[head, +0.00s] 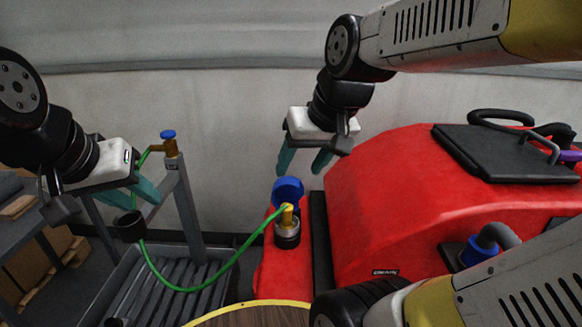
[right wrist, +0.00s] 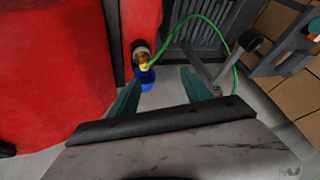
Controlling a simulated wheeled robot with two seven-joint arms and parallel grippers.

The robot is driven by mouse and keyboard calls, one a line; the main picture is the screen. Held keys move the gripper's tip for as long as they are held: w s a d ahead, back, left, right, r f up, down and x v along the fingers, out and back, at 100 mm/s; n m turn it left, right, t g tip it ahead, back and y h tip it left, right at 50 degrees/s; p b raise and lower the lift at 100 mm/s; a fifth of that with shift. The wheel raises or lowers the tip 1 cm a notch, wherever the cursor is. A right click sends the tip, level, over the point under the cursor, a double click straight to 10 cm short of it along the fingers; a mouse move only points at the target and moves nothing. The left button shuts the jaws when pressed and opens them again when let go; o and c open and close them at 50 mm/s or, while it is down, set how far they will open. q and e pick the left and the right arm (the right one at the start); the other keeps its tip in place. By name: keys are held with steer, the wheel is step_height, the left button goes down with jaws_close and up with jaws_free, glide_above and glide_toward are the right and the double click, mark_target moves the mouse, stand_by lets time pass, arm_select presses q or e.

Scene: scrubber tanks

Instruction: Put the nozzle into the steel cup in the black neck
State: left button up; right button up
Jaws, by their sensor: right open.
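The brass-yellow nozzle (head: 287,215), on the end of a green hose (head: 205,287), stands upright in the mouth of the black neck (head: 287,241) on the red machine. The steel cup's rim shows around its base; how deep it sits I cannot tell. The nozzle also shows in the right wrist view (right wrist: 142,59). My right gripper (head: 303,169) is open and empty, above the neck and apart from the nozzle. My left gripper (head: 138,203) is open and empty at the left, near a black holder (head: 130,226).
A blue cap (head: 288,190) stands open behind the neck. A brass tap (head: 170,146) with a blue handle tops a grey post by a grated basin (head: 170,290). The red tank (head: 400,210) rises at the right. A round wooden top (head: 255,317) is in front.

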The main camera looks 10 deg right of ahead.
steer(key=shift+s+a+t, duration=0.2)
steer(key=shift+s+t, duration=0.3)
steer(key=shift+s, duration=1.3)
